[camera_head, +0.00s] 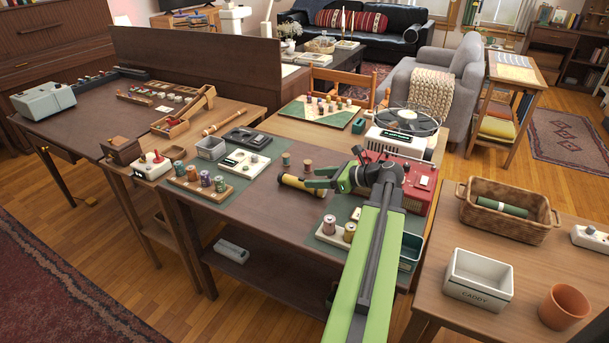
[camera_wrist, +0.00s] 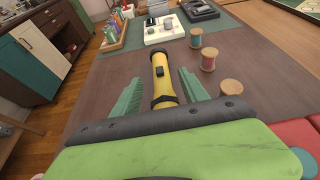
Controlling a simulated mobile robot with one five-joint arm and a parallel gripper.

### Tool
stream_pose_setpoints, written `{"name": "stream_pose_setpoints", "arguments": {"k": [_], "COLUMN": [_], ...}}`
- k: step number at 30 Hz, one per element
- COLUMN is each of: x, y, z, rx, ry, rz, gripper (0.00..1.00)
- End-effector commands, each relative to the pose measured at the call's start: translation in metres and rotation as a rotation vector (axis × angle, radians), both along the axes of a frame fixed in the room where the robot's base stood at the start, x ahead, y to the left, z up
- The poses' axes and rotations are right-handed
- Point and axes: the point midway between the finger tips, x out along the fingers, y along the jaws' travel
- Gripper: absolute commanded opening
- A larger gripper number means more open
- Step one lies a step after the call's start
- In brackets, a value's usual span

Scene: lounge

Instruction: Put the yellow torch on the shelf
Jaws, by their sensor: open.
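The yellow torch (camera_head: 297,184) lies on the dark brown table (camera_head: 240,208), with a black lens end and black bands. In the wrist view the torch (camera_wrist: 162,75) lies lengthwise between the two green fingers of my gripper (camera_wrist: 160,88), with a gap on each side. My gripper (camera_head: 320,178) is open at the torch's right end in the head view. I cannot tell its exact height above the table. A dark lower shelf (camera_head: 275,278) shows under the table. A separate wooden shelf unit (camera_head: 513,70) stands at the back right.
Thread spools (camera_wrist: 209,59) stand right of the torch in the wrist view. A red box (camera_head: 417,190) sits right of my gripper. A spool tray (camera_head: 202,186) is to the left.

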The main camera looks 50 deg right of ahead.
Motion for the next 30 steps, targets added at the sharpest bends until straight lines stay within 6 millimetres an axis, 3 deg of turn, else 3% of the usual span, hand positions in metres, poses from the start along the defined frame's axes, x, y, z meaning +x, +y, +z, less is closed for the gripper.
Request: {"name": "stream_pose_setpoints", "arguments": {"k": [3,9,15,21,24,30], "x": [-0.026,-0.050,-0.054,-0.062,-0.069,-0.076], "y": [-0.007,-0.012,-0.013,-0.015,-0.016,-0.018], "z": [0.016,0.023,0.027,0.076,0.090,0.091], "rx": [0.000,0.000,-0.001,-0.023,-0.037,-0.048], "ry": [0.000,0.000,0.006,0.124,0.192,0.255], "rz": [-0.003,0.001,0.001,0.003,0.002,0.000], "gripper": [0.52,0.52,0.56,0.56,0.56,0.56]}}
